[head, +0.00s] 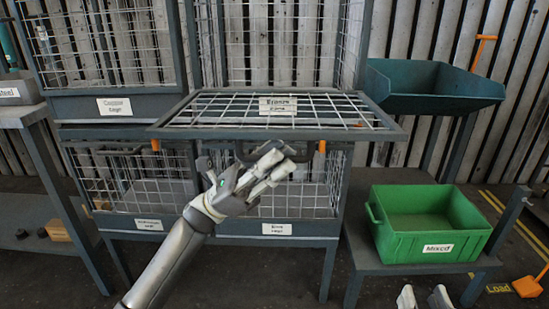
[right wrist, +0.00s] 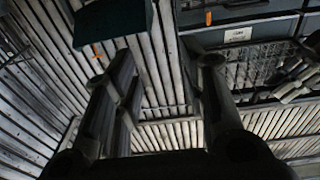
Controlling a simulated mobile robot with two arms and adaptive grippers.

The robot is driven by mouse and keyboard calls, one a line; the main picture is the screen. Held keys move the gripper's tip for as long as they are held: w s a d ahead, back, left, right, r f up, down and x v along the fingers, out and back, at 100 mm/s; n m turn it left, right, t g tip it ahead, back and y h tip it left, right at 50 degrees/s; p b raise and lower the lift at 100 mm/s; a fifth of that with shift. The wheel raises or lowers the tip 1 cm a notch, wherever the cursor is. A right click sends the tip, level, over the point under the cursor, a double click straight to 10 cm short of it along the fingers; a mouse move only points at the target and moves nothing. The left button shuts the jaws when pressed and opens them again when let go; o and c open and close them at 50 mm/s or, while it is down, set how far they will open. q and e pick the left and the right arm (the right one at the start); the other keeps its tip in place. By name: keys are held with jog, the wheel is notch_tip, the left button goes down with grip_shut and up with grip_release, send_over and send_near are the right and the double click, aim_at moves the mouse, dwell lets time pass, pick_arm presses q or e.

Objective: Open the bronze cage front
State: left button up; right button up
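The bronze cage front (head: 222,117) is a grey-framed mesh panel in the middle of the head view. It lies about level and sticks out towards me, with a blurred white label (head: 278,105) on it. The upper middle cage (head: 275,45) behind it stands open. Orange tabs (head: 322,146) hang at its near edge. My left gripper (head: 285,164) is just below that near edge, in front of the lower cage; contact and finger opening are unclear. My right gripper (head: 424,297) is low at the right, fingers apart and empty; its fingers also show in the right wrist view (right wrist: 165,75).
The lower cage has a white label (head: 277,228). A green "Mixed" bin (head: 428,222) stands on a low table at right, with a dark teal tray (head: 430,85) behind. Another cage (head: 115,106) is at left. An orange-handled tool (head: 530,287) lies at lower right.

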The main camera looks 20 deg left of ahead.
pick_arm(q)
jog(key=shift+c, duration=0.3)
grip_shut()
